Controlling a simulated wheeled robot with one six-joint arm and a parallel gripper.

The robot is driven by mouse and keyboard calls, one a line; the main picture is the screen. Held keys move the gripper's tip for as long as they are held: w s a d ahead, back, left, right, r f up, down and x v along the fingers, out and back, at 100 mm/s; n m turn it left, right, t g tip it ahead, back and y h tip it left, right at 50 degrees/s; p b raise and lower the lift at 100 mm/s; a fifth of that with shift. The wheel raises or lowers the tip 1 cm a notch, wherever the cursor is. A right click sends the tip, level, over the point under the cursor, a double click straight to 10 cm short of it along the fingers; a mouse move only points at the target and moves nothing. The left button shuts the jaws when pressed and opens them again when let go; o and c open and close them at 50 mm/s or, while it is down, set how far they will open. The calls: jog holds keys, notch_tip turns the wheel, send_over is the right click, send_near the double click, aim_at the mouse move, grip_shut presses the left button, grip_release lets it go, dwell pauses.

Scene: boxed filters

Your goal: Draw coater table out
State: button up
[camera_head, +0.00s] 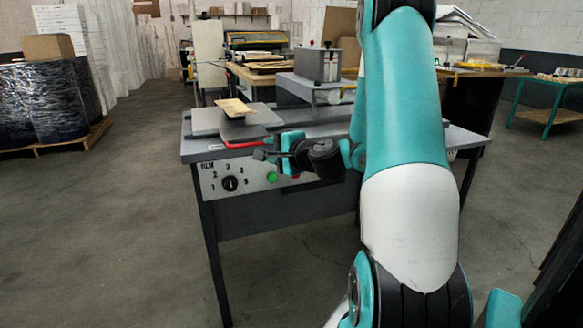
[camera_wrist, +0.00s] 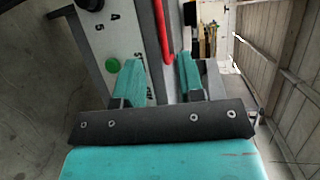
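The coater (camera_head: 300,130) is a grey bench machine with a control panel (camera_head: 245,177) on its front. Its coater table, a flat grey plate (camera_head: 205,121), lies at the left end with a tan piece (camera_head: 236,107) on it. A red handle (camera_head: 243,144) runs along the plate's front edge. My gripper (camera_head: 263,154) is at the handle's right end, just above the panel. In the wrist view the teal fingers are apart (camera_wrist: 158,60), and the red handle (camera_wrist: 162,28) shows in the gap between them. Whether it touches a finger I cannot tell.
A black dial (camera_head: 230,183) and a green button (camera_head: 272,177) are on the panel close below my gripper. A grey block (camera_head: 317,64) stands on the coater behind. Wrapped rolls on a pallet (camera_head: 45,102) stand far left. The floor in front and left is clear.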

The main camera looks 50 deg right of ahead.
jog(key=b+v, duration=0.7)
jog(key=b, duration=0.1)
jog(key=shift+b, duration=0.35)
jog(key=shift+s+a+r, duration=0.1)
